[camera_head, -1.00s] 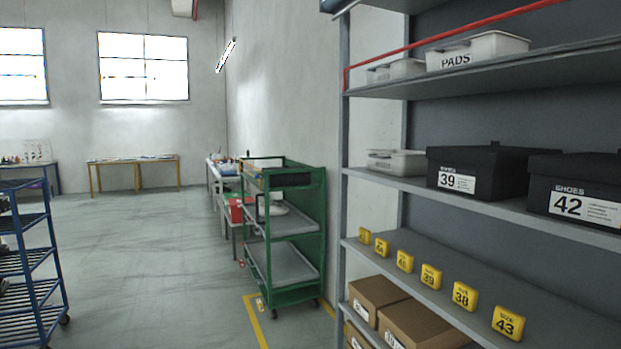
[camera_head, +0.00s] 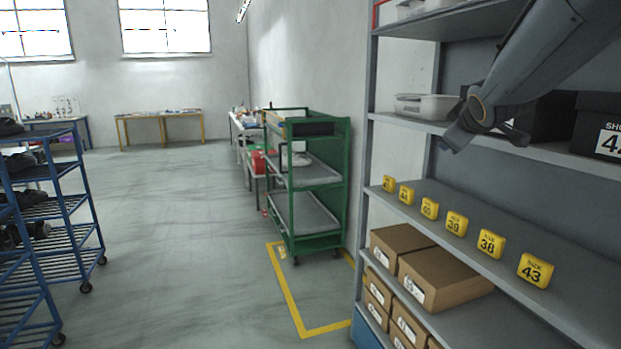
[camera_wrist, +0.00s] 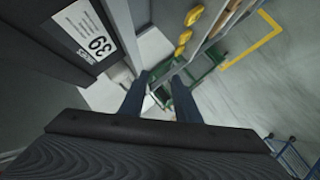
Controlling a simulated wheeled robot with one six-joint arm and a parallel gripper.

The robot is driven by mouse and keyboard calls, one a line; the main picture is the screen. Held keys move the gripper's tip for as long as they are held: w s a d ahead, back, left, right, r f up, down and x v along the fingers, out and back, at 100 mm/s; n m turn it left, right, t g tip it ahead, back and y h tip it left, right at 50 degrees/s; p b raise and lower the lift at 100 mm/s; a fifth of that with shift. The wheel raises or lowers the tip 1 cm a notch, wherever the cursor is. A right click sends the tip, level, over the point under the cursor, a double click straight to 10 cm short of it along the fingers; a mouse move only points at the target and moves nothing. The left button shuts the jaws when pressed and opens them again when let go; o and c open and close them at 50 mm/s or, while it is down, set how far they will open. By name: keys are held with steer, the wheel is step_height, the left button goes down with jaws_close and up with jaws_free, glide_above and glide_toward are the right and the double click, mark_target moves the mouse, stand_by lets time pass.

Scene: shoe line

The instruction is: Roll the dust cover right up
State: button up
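No dust cover can be made out in either current view; the top of the shelf rack is cut off in the head view. My gripper (camera_head: 485,140) hangs in front of the rack's middle shelf (camera_head: 550,150), before the black shoe boxes, at the right of the head view. In the wrist view its two dark fingers (camera_wrist: 160,100) stand apart with nothing between them. The black box marked 39 (camera_wrist: 85,35) is close by at the upper left of the wrist view, and my arm partly hides it in the head view.
A grey-white bin (camera_head: 425,106) sits left of the boxes. Yellow size tags (camera_head: 456,223) line the lower shelf edge, above brown cartons (camera_head: 440,280). A green trolley (camera_head: 318,240) stands left of the rack, a blue rack (camera_head: 75,200) far left. The floor between is clear.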

steer(key=s+a+f+m+g+y, duration=0.1)
steer(key=s+a+f+g, duration=0.3)
steer(key=s+f, duration=0.6)
steer(key=s+a+f+m+g+y+b, duration=0.1)
steer(key=s+a+f+m+g, duration=0.2)
steer(key=s+f, duration=0.7)
steer(key=s+a+f+m+g+b, duration=0.1)
steer(key=s+a+f+m+g, duration=0.2)
steer(key=s+a+f, duration=0.4)
step_height(320, 180, down, 8)
steer(key=s+g, duration=0.1)
steer(key=s, duration=0.2)
steer(key=shift+a+m+g+y, duration=0.2)
steer(key=shift+m+g+y, duration=0.1)
steer(key=shift+m+y, duration=0.1)
steer(key=shift+r, duration=0.1)
